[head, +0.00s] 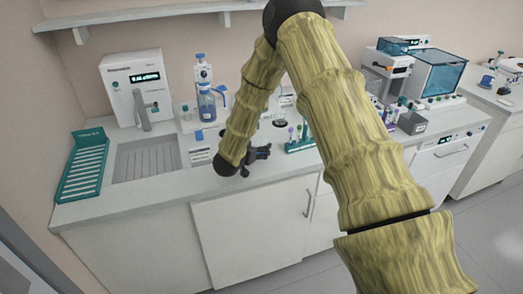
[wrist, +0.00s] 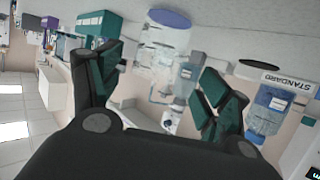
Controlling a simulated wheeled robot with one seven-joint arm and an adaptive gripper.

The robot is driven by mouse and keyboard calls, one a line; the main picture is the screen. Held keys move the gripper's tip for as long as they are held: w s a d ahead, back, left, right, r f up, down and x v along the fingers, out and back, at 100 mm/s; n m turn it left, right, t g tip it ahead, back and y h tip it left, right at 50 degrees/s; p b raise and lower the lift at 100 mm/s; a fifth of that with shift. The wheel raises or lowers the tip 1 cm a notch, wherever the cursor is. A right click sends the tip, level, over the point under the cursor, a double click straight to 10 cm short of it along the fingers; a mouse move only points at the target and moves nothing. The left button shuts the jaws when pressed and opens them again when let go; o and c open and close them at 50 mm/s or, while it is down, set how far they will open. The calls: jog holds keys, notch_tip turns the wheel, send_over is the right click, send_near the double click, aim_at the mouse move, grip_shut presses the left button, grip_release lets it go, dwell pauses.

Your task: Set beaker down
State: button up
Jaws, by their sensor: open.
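My gripper (wrist: 160,62) is open in the wrist view, with one dark finger on each side of the picture's middle. A clear glass beaker (wrist: 165,50) with a bluish-purple round end shows between and beyond the fingers. The wrist picture is turned over, with the grey counter along its top, and the beaker appears to stand on that counter. I cannot tell whether either finger touches it. In the head view my gripper (head: 258,158) is low over the front part of the counter (head: 170,205); I cannot clearly make out the beaker there.
A teal tube rack (head: 301,145) stands right of my gripper. A blue bottle unit (head: 206,104) stands behind it. A sink (head: 147,160) and teal drying rack (head: 84,167) are at left. A bottle labelled STANDARD (wrist: 272,108) is near the right finger in the wrist view.

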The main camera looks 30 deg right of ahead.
aim_at(264, 143)
jog(key=shift+p+x, duration=1.1)
jog(key=shift+x, duration=1.3)
jog(key=shift+s+f, duration=0.1)
jog(key=shift+s, duration=0.15)
jog(key=c, duration=1.1)
